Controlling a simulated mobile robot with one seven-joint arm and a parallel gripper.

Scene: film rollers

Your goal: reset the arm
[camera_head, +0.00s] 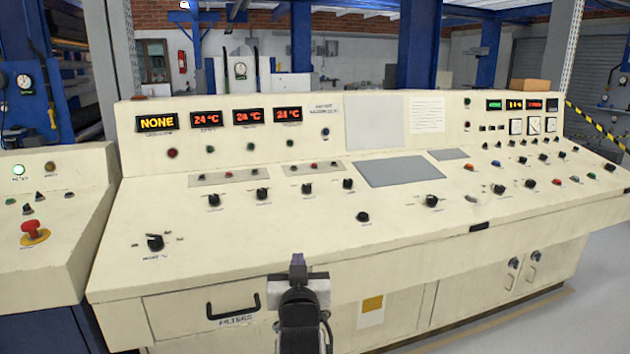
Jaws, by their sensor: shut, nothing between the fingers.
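My gripper (297,261) shows at the bottom middle of the head view, at the end of my dark arm (300,318). Its fingers are shut and hold nothing. It stands in front of the console's front edge, to the right of the drawer handle, and appears apart from the cream control console (290,235). The arm's lower part runs out of the picture at the bottom.
The console carries several black knobs (155,242) and red displays (206,117). A drawer with a black handle (233,306) is at lower left. A red emergency button (33,229) sits on the left console. Free floor (590,310) lies at lower right.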

